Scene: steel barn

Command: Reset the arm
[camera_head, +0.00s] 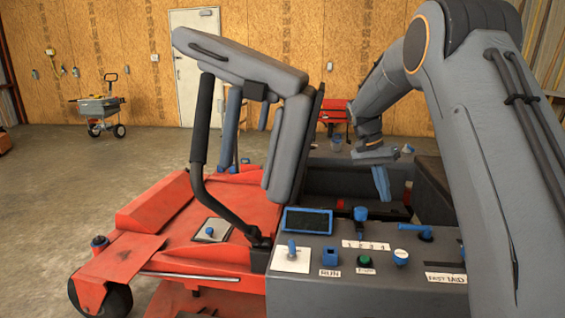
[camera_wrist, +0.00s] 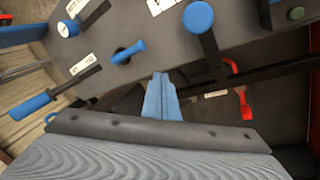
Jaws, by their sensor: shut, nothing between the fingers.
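My gripper (camera_head: 382,184) hangs at the end of my arm, above the far side of the grey control panel of a red machine. In the wrist view its blue fingers (camera_wrist: 161,98) are together with nothing between them. A blue-topped knob (camera_wrist: 199,18) and a blue lever (camera_wrist: 128,51) show beyond the fingers. In the head view the grey panel (camera_head: 300,262) carries a blue-framed screen (camera_head: 307,220), a green button (camera_head: 365,261) and several blue controls. My arm bends over from the right.
A red machine deck (camera_head: 180,235) and a grey seat (camera_head: 240,65) with a black bar stand left of the panel. A red lever (camera_wrist: 243,103) shows in the wrist view.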

